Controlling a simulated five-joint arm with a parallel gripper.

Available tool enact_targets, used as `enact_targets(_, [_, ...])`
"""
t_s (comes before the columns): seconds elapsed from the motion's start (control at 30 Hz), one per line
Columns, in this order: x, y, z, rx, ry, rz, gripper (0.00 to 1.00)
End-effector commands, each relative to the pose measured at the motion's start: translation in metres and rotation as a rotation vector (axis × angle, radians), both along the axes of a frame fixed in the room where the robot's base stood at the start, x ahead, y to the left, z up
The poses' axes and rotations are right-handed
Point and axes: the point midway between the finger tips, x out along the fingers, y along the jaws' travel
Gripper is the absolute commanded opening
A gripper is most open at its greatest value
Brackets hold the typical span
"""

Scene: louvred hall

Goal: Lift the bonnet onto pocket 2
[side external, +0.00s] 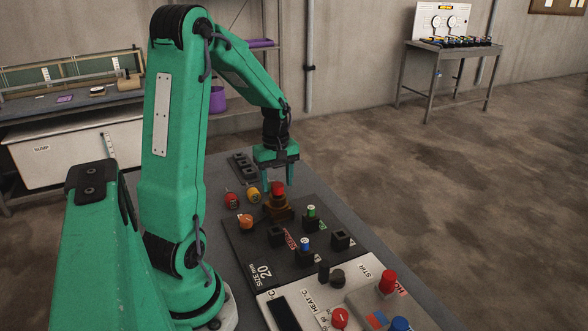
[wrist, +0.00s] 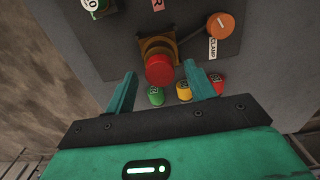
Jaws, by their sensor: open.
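A red-capped piece (side external: 277,188) stands upright on a brown square base (side external: 281,213) on the dark panel; it looks like the bonnet, though no label confirms this. In the wrist view its red top (wrist: 159,70) and brown base (wrist: 149,44) show between the fingers. My gripper (side external: 279,182) is open and points down, its fingertips at either side of the red top. Square black sockets, one empty-looking (side external: 340,239) and one at left (side external: 276,236), stand on the panel. I cannot tell which is pocket 2.
Posts with green (side external: 311,211) and blue (side external: 305,244) tops stand close by. An orange CLAMP knob (side external: 246,222) is at left. Red (side external: 231,200) and yellow (side external: 253,194) pieces lie beside the panel. A black multi-hole block (side external: 243,166) is behind. A white control panel (side external: 285,293) is in front.

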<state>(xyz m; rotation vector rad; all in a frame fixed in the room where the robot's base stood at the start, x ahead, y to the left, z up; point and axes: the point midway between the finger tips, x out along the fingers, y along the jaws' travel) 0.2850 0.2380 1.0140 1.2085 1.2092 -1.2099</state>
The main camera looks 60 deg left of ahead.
Motion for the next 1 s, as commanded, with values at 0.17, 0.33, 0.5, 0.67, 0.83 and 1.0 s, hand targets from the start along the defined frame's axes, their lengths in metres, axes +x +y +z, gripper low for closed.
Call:
enact_targets(0.17, [0.0,0.0,-0.015,-0.001,0.001,0.0,0.55])
enact_targets(0.33, [0.0,0.0,-0.023,0.0,0.0,0.0,0.55])
enact_targets(0.5, [0.0,0.0,-0.026,0.001,-0.001,0.0,0.55])
enact_targets(0.67, [0.0,0.0,-0.027,0.001,-0.001,0.0,0.55])
enact_targets(0.83, [0.0,0.0,-0.027,0.0,0.0,0.0,0.55])
enact_targets(1.0, [0.0,0.0,-0.028,-0.001,0.001,0.0,0.21])
